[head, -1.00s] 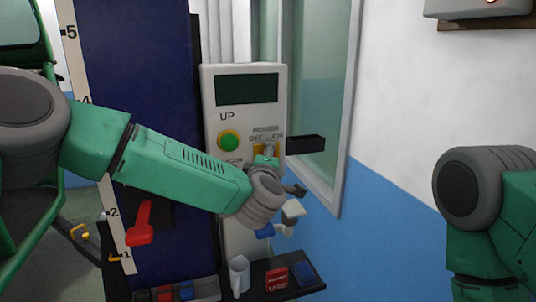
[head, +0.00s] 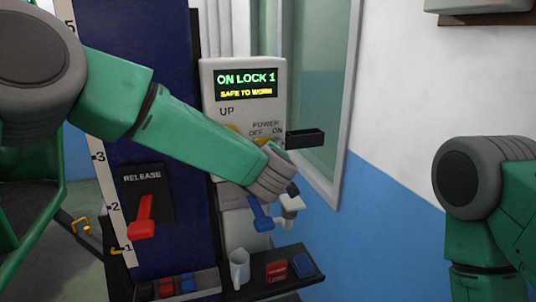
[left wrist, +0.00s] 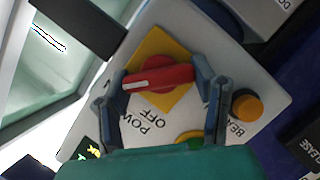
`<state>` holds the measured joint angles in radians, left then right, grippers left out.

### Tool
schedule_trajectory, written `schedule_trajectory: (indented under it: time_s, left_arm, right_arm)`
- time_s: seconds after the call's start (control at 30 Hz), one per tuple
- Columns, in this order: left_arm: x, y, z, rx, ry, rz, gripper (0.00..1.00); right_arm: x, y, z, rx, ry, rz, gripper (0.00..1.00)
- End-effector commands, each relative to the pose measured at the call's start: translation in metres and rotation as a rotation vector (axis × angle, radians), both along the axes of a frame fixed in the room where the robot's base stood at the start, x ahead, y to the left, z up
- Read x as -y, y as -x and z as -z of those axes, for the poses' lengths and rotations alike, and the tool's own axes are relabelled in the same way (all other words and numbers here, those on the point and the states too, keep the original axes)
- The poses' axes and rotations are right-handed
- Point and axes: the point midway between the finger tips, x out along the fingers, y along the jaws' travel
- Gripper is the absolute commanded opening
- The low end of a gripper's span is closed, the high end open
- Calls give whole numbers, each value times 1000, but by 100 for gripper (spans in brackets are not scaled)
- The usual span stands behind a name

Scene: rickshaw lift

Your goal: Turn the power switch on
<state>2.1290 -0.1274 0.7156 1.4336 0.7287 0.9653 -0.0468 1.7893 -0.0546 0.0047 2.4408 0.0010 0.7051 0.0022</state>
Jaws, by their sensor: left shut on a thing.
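The power switch (left wrist: 157,80) is a red handle with a white mark at one end, on a yellow plate (left wrist: 172,50). My left gripper (left wrist: 163,72) is closed around the handle, one finger at each end, in the left wrist view. OFF shows below the switch there; ON is not readable in that view. In the head view my left wrist and forearm hide most of the switch, below the POWER, OFF and ON lettering. The control box display (head: 246,84) is lit and reads ON LOCK 1, SAFE TO WORK. My right gripper is out of view.
A black bar (head: 305,138) juts from the control box's right side. A red release lever (head: 142,217) is on the blue column (head: 130,90).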

Motion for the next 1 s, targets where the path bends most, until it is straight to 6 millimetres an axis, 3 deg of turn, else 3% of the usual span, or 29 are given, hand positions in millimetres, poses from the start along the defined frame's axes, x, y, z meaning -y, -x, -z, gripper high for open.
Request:
schedule_trajectory:
  time_s: [0.03,0.33,0.37,0.4,0.77,1.0]
  left_arm:
    - [3,3,9,-17,-5,7,24]
    - [3,4,9,-19,-6,7,24]
    - [3,4,9,-19,-5,7,59]
    - [3,4,9,-18,-5,8,74]
    - [1,7,1,-6,-3,4,74]
    - [2,47,-9,-7,-5,6,74]
  right_arm:
    - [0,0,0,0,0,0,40]
    - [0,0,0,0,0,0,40]
    - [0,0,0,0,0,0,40]
    - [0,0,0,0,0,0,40]
    - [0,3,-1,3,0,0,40]
    - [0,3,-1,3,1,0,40]
